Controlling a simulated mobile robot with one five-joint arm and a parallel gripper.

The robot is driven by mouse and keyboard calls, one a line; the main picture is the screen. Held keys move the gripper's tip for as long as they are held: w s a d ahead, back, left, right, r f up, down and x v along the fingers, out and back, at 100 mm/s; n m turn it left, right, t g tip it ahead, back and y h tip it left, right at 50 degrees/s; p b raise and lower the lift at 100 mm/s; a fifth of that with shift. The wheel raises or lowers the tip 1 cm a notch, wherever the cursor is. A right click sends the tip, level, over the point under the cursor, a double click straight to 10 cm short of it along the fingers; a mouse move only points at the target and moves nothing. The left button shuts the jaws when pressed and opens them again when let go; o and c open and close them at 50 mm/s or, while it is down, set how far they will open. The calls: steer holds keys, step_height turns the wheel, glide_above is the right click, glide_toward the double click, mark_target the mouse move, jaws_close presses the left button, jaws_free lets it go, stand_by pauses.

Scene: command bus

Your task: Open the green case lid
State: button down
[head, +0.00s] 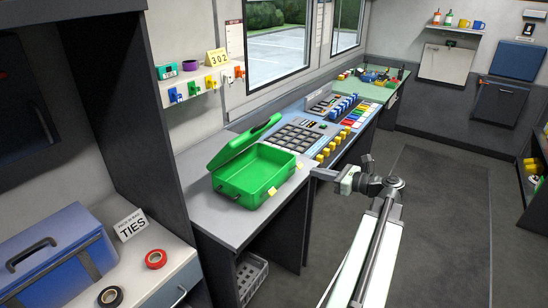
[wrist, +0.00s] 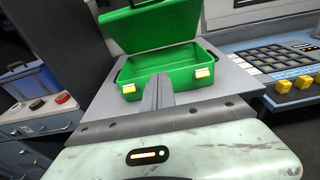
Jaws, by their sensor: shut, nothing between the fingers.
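The green case (head: 258,180) sits on the grey counter. Its lid (head: 243,143) is raised and tilted up from the hinge side, so the inside shows. The case also shows in the wrist view (wrist: 165,68), with its lid (wrist: 150,27) standing above the body. Two yellow latches (wrist: 129,88) (wrist: 202,73) are on its front wall. My gripper (head: 316,173) is just right of the case in the head view. In the wrist view its fingers (wrist: 160,80) are shut and empty, pointing at the front wall between the latches. I cannot tell whether they touch it.
A button console (head: 305,135) stands beyond the case. A shelf with coloured hooks (head: 200,82) hangs above the counter. The floor (head: 440,220) at right is clear.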

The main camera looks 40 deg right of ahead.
steer(key=r+x, duration=0.3)
steer(key=x, duration=1.7)
steer(key=shift+w+a, duration=0.25)
steer(key=shift+w, duration=0.35)
steer(key=shift+w+a+r+p, duration=0.3)
steer(key=shift+w+a, duration=0.1)
steer(key=shift+w, duration=1.3)
steer(key=shift+w+a+r+p, duration=0.25)
steer(key=shift+w+a, duration=0.15)
steer(key=shift+w, duration=1.35)
steer(key=shift+w+a+r+p, duration=0.3)
steer(key=shift+w+a, duration=0.1)
steer(key=shift+w, duration=1.3)
steer(key=f+v, duration=0.2)
steer(key=v, duration=1.1)
steer(key=f+v, duration=0.2)
steer(key=v, duration=1)
steer(key=shift+s+d, duration=0.25)
steer(key=shift+s, duration=0.4)
